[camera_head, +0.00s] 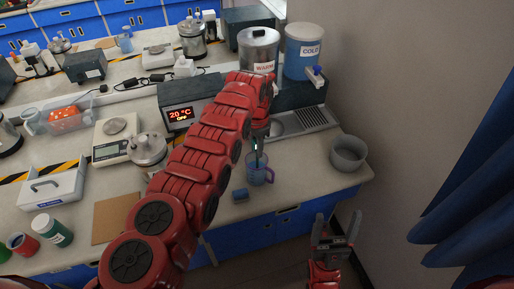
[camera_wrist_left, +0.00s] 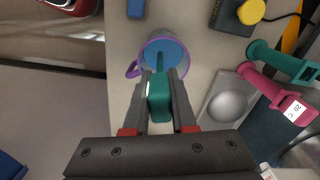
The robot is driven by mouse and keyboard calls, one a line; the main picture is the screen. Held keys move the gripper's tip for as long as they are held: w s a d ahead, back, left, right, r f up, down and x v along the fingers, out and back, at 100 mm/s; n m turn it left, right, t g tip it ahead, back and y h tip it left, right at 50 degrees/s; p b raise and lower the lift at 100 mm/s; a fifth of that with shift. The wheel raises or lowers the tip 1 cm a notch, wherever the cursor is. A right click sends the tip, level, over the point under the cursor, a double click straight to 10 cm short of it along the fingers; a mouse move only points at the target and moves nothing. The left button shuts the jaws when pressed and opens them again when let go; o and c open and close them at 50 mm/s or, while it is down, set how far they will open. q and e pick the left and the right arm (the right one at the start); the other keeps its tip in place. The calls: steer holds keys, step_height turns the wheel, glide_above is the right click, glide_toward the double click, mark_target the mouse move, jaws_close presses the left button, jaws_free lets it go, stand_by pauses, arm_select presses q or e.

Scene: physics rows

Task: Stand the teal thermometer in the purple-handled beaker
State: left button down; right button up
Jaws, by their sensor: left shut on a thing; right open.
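The teal thermometer (camera_wrist_left: 160,97) is clamped upright between the fingers of my left gripper (camera_wrist_left: 160,74), which also shows in the head view (camera_head: 259,137). Its thin stem points down over the mouth of the purple-handled beaker (camera_wrist_left: 179,43) and overlaps the blue inside. The beaker also shows in the head view (camera_head: 260,174), on the counter near its front edge, with its purple handle on the right there. I cannot tell how deep the stem tip reaches. My right gripper (camera_head: 335,230) is open and empty in front of the counter.
A blue block (camera_head: 240,195) lies left of the beaker. A grey bowl (camera_head: 348,153) stands to the right, and a drip tray with WARM (camera_head: 260,50) and COLD (camera_head: 304,52) tanks is behind. A heater display (camera_head: 183,114) reads 20 °C, OFF.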

arm_select(q)
steer(key=c, duration=0.7)
jaws_free()
steer(key=shift+o, duration=0.2)
step_height(320, 180, up, 9)
steer(key=shift+f+b, duration=0.1)
steer(key=shift+b, duration=1.1)
step_height(320, 180, up, 9)
steer(key=p, duration=0.7)
steer(key=shift+f, duration=0.15)
